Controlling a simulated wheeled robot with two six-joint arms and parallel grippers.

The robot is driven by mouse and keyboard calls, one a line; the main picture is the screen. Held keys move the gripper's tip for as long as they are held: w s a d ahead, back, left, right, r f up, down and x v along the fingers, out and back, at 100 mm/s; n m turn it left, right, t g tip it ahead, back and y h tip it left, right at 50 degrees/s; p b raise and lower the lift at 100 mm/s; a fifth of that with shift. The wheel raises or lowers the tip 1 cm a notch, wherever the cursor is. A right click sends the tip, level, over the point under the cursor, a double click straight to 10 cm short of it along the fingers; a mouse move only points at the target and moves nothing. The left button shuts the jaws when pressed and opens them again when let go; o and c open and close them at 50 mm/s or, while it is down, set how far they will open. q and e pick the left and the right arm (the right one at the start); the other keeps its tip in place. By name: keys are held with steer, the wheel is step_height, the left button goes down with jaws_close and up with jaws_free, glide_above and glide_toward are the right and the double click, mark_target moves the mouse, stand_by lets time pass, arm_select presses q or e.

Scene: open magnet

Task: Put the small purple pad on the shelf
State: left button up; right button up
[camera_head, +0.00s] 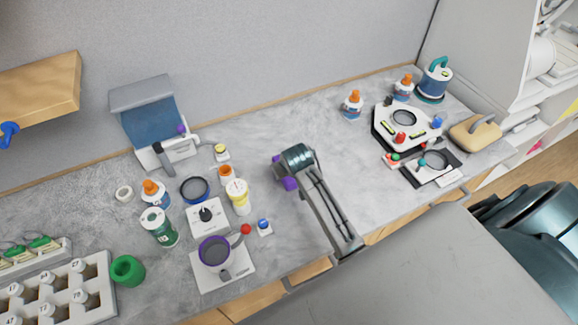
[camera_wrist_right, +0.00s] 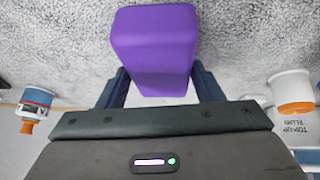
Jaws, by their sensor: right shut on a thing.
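The small purple pad (camera_wrist_right: 153,45) is a rounded purple block held between the two dark fingers of my right gripper (camera_wrist_right: 162,88) in the right wrist view. In the head view, my right gripper (camera_head: 284,172) is over the middle of the grey worktop, with parts of the purple pad (camera_head: 290,184) showing beside it; the rest is hidden by the gripper. I cannot tell how far the pad is above the worktop. A wooden wall shelf (camera_head: 40,88) with a blue part under it is at the upper left. My left gripper is out of view.
Bottles, a purple-rimmed cup (camera_head: 214,250) and a blue-and-white device (camera_head: 150,125) crowd the worktop's left half. A white hexagonal device (camera_head: 405,125) and bottles stand at the right. A white shelving unit (camera_head: 507,55) is at the far right. The worktop just right of my right gripper is clear.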

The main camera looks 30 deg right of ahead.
steer(key=o, duration=1)
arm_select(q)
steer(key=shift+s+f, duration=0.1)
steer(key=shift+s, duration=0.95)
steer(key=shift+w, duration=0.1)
